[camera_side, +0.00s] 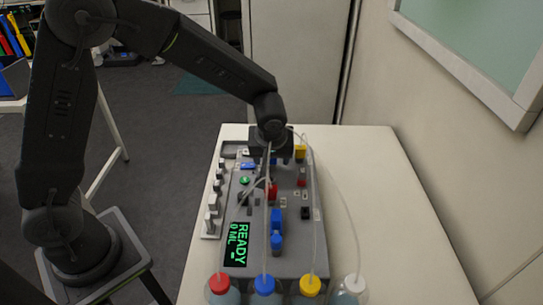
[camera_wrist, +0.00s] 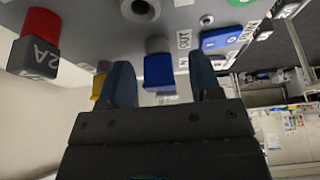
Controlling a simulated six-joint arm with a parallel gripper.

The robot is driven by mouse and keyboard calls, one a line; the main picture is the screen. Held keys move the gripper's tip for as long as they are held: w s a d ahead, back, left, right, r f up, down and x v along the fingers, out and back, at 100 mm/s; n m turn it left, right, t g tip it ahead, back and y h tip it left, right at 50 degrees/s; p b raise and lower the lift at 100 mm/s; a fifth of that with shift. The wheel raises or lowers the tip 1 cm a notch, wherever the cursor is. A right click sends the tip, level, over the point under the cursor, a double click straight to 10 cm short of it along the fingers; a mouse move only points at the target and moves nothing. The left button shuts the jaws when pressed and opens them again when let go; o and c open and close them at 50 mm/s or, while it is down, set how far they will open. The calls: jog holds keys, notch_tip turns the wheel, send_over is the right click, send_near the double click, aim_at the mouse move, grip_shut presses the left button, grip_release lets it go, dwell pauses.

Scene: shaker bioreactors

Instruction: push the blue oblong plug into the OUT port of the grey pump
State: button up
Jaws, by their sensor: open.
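The grey pump (camera_side: 312,235) stands on the white table. My gripper (camera_side: 271,158) is over its far end. In the wrist view my gripper (camera_wrist: 160,72) is open, with one finger on each side of a blue oblong plug (camera_wrist: 159,72). Gaps show between the plug and both fingers. The plug is at a grey round port (camera_wrist: 157,45) beside the OUT label (camera_wrist: 183,40). I cannot tell how deep it sits there. In the side view my gripper mostly hides this spot.
A blue DRAIN plate (camera_wrist: 228,38) lies right of the port. A red block marked 2A (camera_wrist: 37,38) and a yellow block (camera_wrist: 98,85) are left. Blue blocks (camera_side: 277,221) and capped bottles (camera_side: 265,287) are nearer the side camera, with tubes arching over the pump. The table's right part is clear.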

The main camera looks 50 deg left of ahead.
jog(key=v, duration=1.4)
jog(key=s+a+r+m+t+h, duration=0.1)
jog(key=s+a+m, duration=0.2)
jog(key=s, duration=0.6)
jog(key=s+a+r+m+t+h, duration=0.1)
jog(key=s+a+r+m+h, duration=0.1)
jog(key=s+m, duration=0.4)
jog(key=s+a, duration=0.1)
jog(key=s, duration=0.2)
jog(key=shift+s+a, duration=0.2)
jog(key=shift+s, duration=0.2)
